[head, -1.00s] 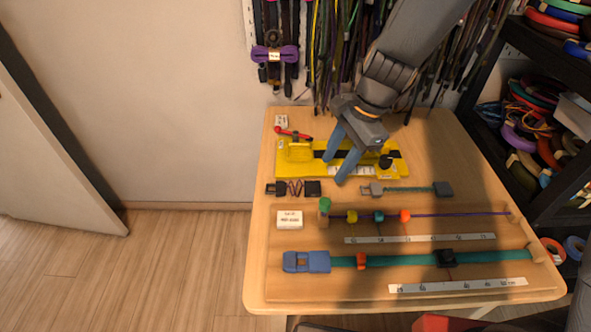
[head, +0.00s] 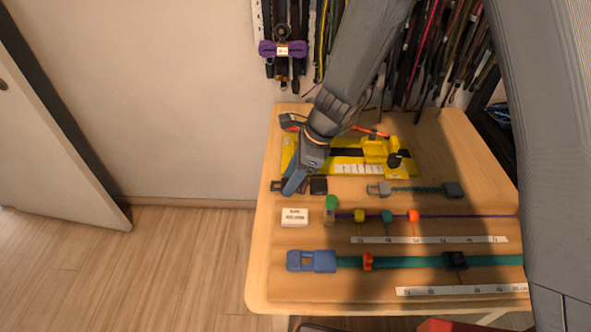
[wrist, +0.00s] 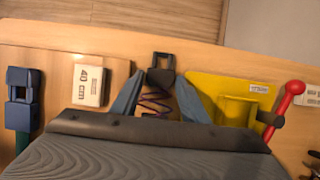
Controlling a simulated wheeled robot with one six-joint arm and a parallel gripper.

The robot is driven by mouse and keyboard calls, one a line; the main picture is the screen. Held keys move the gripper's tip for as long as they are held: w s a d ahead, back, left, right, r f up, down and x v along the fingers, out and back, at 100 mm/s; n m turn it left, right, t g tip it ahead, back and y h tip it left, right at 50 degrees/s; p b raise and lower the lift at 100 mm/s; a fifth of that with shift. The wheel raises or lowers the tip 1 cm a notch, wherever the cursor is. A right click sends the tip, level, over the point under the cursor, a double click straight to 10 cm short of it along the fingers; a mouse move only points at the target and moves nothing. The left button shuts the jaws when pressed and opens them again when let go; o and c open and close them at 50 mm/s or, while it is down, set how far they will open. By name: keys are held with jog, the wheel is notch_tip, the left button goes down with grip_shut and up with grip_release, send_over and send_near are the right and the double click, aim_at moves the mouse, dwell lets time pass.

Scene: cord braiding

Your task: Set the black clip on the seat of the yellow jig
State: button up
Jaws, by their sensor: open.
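The black clip (wrist: 161,72) lies on the table at the end of a zigzag purple cord (wrist: 153,101). It also shows in the head view (head: 277,185), partly hidden by my gripper. My gripper (wrist: 158,74) is open, with one blue finger on each side of the clip; I cannot tell whether they touch it. In the head view my gripper (head: 292,190) is low at the clip's end of the cord. The yellow jig (head: 345,168) lies behind the cord. It has a raised yellow block (head: 380,150) at its right, and another (wrist: 236,109) near my gripper.
A black block (head: 318,186) sits at the cord's other end. A white label box (head: 295,217) and a blue buckle (head: 311,261) lie nearer the front. A red lever (wrist: 290,96) stands at the jig. A grey connector (head: 379,189) with green cord lies right.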

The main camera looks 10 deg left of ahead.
jog(key=shift+f, duration=0.2)
jog(key=c, duration=0.7)
jog(key=shift+r, duration=0.2)
jog(key=shift+r+p, duration=2.3)
jog(key=shift+p, duration=0.25)
jog(key=shift+w+a+p, duration=0.2)
jog(key=shift+w+p, duration=0.05)
jog(key=shift+w, duration=0.65)
jog(key=shift+w+a+p, duration=0.2)
jog(key=shift+w+p, duration=0.1)
jog(key=shift+w, duration=0.65)
jog(key=shift+w+a+p, duration=0.2)
jog(key=shift+w+p, duration=0.05)
jog(key=shift+w, duration=0.65)
jog(key=shift+w+a+b, duration=0.15)
jog(key=shift+w+a, duration=0.1)
jog(key=shift+w, duration=1.05)
jog(key=shift+w+a+b, duration=0.2)
jog(key=shift+w+a, duration=0.05)
jog(key=shift+w, duration=1.05)
jog(key=shift+w+a+b, duration=0.15)
jog(key=shift+w+a, duration=0.1)
jog(key=shift+w, duration=1.05)
